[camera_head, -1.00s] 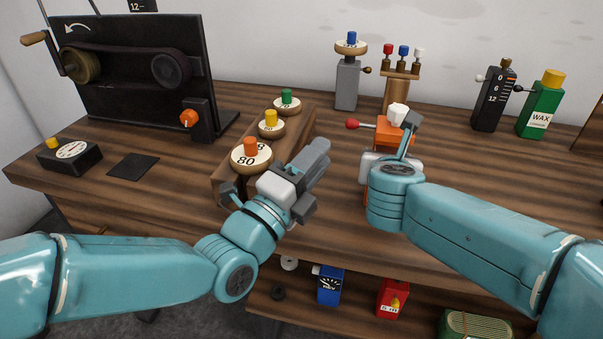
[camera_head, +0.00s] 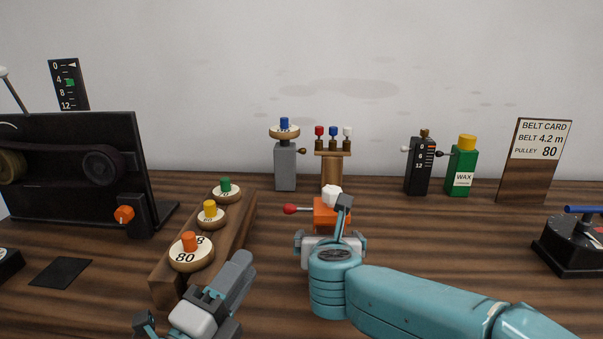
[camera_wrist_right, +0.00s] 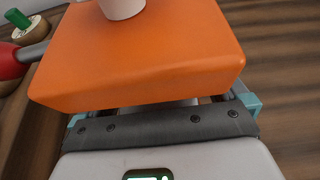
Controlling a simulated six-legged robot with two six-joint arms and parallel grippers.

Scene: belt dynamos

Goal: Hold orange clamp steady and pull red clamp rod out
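The orange clamp (camera_head: 324,214), with a white knob on top, stands on the bench near the middle of the head view. Its rod ends in a red knob (camera_head: 289,209) and sticks out of the left side. My right gripper (camera_head: 331,238) is at the clamp's near side, fingers wide apart. In the right wrist view the orange block (camera_wrist_right: 140,62) fills the space just ahead, with the red knob (camera_wrist_right: 10,66) at the left edge. Contact with the fingers is not clear. My left gripper (camera_head: 240,268) is low and left of the clamp, its fingers together, nothing between them.
A wooden rack (camera_head: 214,246) with pulleys stands left of the clamp. The belt machine (camera_head: 75,170) is far left. A grey post (camera_head: 286,168), a small peg stand (camera_head: 332,168), a black gauge (camera_head: 419,166) and a green wax bottle (camera_head: 461,170) stand behind.

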